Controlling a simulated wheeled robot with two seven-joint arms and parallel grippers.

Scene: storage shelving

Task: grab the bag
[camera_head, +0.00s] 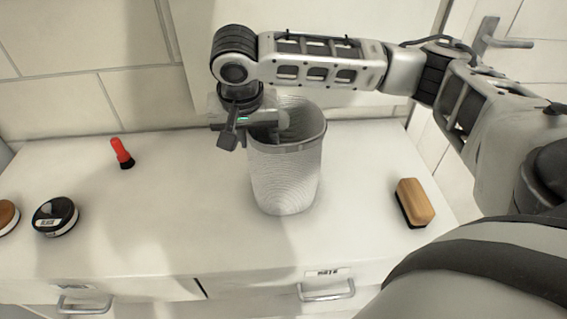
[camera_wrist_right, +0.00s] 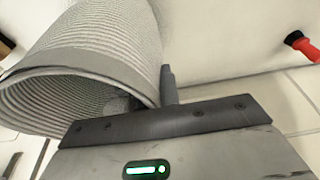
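A tall grey ribbed container (camera_head: 285,180), open at the top, stands upright on the white cabinet top; it is the only bag-like thing I see. My right gripper (camera_head: 254,132) is at the left part of its rim, pointing down, with its fingers spread. One dark finger shows outside the wall at the left, and the other side of the gripper reaches over the opening. In the right wrist view the container (camera_wrist_right: 85,65) lies at the upper left, with one finger beside its outer wall. Contact with the wall cannot be told. My left gripper is not in view.
A wooden brush (camera_head: 415,203) lies right of the container. A tiled wall is behind.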

